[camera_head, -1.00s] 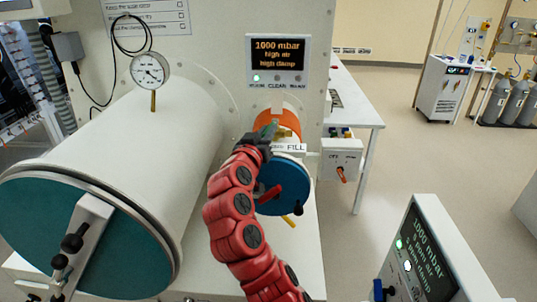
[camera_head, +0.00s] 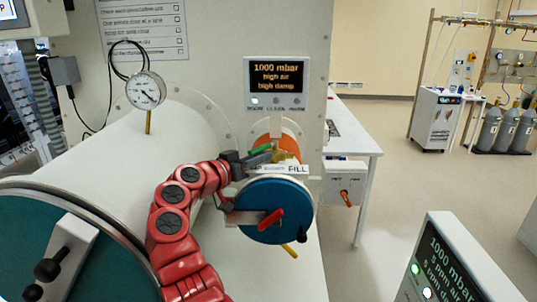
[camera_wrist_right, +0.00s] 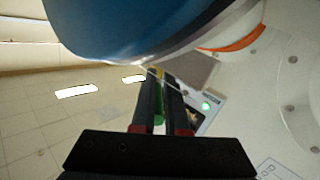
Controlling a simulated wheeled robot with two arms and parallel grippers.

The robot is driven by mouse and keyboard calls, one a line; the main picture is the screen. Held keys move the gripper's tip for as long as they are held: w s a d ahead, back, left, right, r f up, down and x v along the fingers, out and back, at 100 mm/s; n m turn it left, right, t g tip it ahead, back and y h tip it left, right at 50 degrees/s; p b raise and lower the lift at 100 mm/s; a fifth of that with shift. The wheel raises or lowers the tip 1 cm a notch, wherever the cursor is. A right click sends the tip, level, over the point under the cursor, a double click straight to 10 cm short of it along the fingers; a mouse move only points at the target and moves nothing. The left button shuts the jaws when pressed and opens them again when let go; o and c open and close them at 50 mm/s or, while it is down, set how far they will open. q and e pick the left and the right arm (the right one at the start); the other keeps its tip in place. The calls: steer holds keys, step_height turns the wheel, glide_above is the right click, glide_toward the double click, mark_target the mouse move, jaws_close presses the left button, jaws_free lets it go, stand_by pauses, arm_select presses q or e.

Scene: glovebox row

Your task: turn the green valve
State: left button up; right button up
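The green valve (camera_head: 262,149) has a small green handle on a brass body, above the blue round door of the small orange-collared port. A FILL label (camera_head: 298,168) sits beside it. My right gripper (camera_head: 258,158) is at the handle, reaching in from the left, and partly covers the valve. In the right wrist view, the two dark fingers of my right gripper (camera_wrist_right: 163,98) stand apart with a narrow gap. A bit of the green valve (camera_wrist_right: 159,118) shows in that gap, nearer the left finger; firm contact cannot be made out. My left gripper is out of view.
The blue door (camera_head: 274,210) with a red handle (camera_head: 270,219) is just below my gripper. A large white cylinder with a pressure gauge (camera_head: 146,90) lies left. A display (camera_head: 278,82) reads 1000 mbar. A box with an orange-red lever (camera_head: 346,198) is at right.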

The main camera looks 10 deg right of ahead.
steer(key=shift+o, duration=1.1)
steer(key=shift+w, duration=0.1)
steer(key=shift+o, duration=1.3)
steer(key=shift+s+a+r, duration=0.1)
steer(key=shift+s+r, duration=0.1)
